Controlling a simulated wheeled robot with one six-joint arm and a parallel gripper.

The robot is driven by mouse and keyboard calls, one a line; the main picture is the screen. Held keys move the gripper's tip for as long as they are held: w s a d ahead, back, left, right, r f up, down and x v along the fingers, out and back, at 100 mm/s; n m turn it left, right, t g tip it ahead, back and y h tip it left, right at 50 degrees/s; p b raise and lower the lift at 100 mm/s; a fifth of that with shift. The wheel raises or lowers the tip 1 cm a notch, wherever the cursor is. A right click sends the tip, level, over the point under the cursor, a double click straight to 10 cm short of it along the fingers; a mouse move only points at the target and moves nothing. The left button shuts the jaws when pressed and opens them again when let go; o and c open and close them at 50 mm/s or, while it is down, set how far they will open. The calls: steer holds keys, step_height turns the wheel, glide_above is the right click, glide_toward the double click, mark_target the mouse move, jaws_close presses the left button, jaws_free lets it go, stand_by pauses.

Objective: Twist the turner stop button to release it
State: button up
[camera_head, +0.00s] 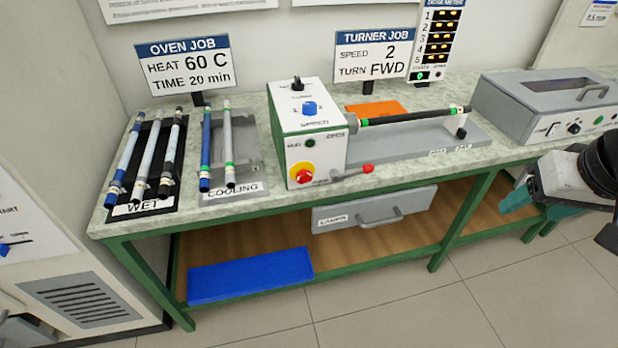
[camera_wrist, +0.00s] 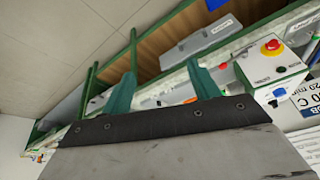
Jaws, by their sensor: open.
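The turner (camera_head: 318,125) is a white box on the bench with a long grey bed to its right. Its red stop button (camera_head: 304,176) sits on a yellow disc low on the front face; whether it is pressed in cannot be told. The stop button also shows in the wrist view (camera_wrist: 272,46), at the upper right. A red-tipped lever (camera_head: 367,169) sticks out to the right of the button. My gripper (camera_head: 516,200) is at the right, in front of the bench and well apart from the button. Its teal fingers (camera_wrist: 162,85) are spread and empty in the wrist view.
A black rod (camera_head: 410,116) lies along the turner bed. The WET rack (camera_head: 146,208) and COOLING rack (camera_head: 232,190) hold rods at the left. A grey unit (camera_head: 500,105) stands at the right. The floor in front is clear.

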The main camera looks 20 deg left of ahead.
steer(key=w+a+f+n+t+y, duration=0.1)
steer(key=w+a+f+t, duration=0.15)
steer(key=w+a, duration=0.35)
steer(key=w+a+f+n+t+y, duration=0.1)
steer(key=w+a+f, duration=0.2)
steer(key=w+a, duration=0.3)
steer(key=n+t+y, duration=0.3)
steer(key=t+y, duration=0.1)
steer(key=t, duration=0.2)
glide_toward(305, 180)
steer(key=w+d, duration=0.4)
steer(key=w, duration=0.2)
steer(key=s+a+f+n+t+y, duration=0.2)
steer(key=s+a, duration=0.2)
steer(key=s, duration=0.1)
steer(key=x, duration=0.7)
steer(key=shift+w+a+f, duration=0.1)
steer(key=shift+w+a, duration=0.1)
steer(key=shift+w, duration=0.15)
steer(key=c, duration=1)
